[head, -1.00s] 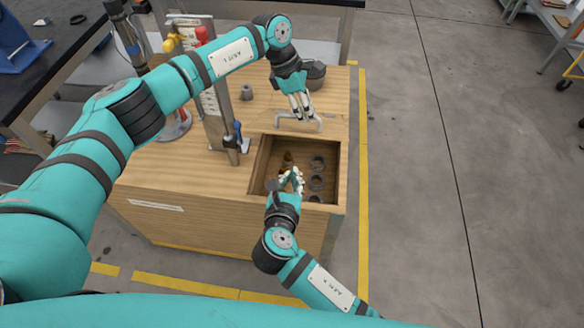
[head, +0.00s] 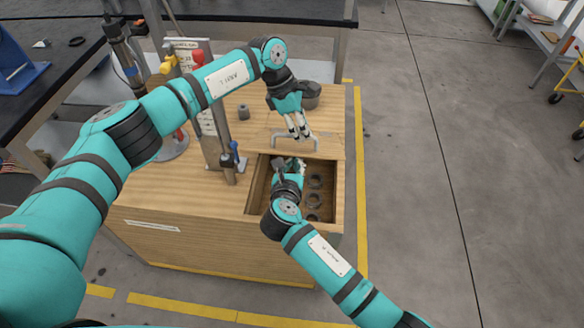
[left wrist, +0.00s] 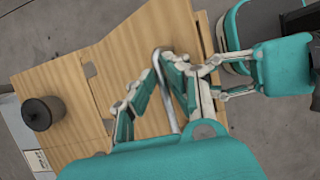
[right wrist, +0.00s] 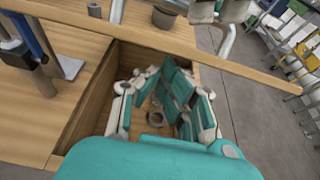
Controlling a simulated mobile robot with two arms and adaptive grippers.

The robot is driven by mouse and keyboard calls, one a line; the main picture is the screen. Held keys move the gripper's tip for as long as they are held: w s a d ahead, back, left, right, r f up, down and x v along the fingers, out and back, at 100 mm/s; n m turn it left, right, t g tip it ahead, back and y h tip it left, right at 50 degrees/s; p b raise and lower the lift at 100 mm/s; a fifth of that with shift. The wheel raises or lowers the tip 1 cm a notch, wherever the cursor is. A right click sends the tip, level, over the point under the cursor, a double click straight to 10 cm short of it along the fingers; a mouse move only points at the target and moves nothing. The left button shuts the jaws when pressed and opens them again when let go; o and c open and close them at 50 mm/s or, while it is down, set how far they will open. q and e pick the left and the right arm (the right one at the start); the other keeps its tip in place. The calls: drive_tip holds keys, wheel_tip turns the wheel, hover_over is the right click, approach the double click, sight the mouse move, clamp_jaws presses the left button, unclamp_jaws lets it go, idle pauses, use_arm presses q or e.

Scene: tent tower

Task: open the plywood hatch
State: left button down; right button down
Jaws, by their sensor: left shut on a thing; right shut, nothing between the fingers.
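The plywood hatch (head: 260,140) is a flat panel behind an uncovered compartment (head: 262,190) in the wooden cabinet top. Its front edge (right wrist: 130,33) crosses the top of the right wrist view. A grey bar handle (head: 279,141) stands on the panel. My left gripper (head: 302,134) is shut on this handle; the handle (left wrist: 169,112) also shows between its fingers in the left wrist view. My right gripper (head: 292,163) is shut and empty at the compartment's back end, close to the hatch edge. Whether it touches that edge I cannot tell.
Several dark rings (head: 314,181) lie in the compartment. A post stand (head: 225,150) with a blue-handled tool stands left of it. A dark round pot (head: 310,95) and a small grey cylinder (head: 243,112) sit behind. Open floor lies to the right.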

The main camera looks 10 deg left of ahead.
use_arm(q)
drive_tip(key=shift+w+a+f, duration=0.15)
drive_tip(key=shift+a+f, duration=0.05)
drive_tip(key=shift+f, duration=0.15)
use_arm(e)
drive_tip(key=shift+w+r, duration=0.3)
drive_tip(key=shift+r, duration=0.25)
drive_tip(key=shift+w+r, duration=0.3)
drive_tip(key=shift+r, duration=0.2)
use_arm(q)
drive_tip(key=c, duration=1.7)
unclamp_jaws()
drive_tip(key=shift+c, duration=0.2)
drive_tip(key=o, duration=0.4)
drive_tip(key=shift+w+d+f, duration=0.1)
drive_tip(key=shift+w+f, duration=0.1)
drive_tip(key=shift+c, duration=0.2)
use_arm(e)
drive_tip(key=shift+w+f, duration=0.25)
drive_tip(key=shift+w, duration=0.1)
use_arm(q)
drive_tip(key=shift+r, duration=0.25)
use_arm(e)
drive_tip(key=shift+s+f, duration=0.1)
drive_tip(key=shift+s, duration=0.05)
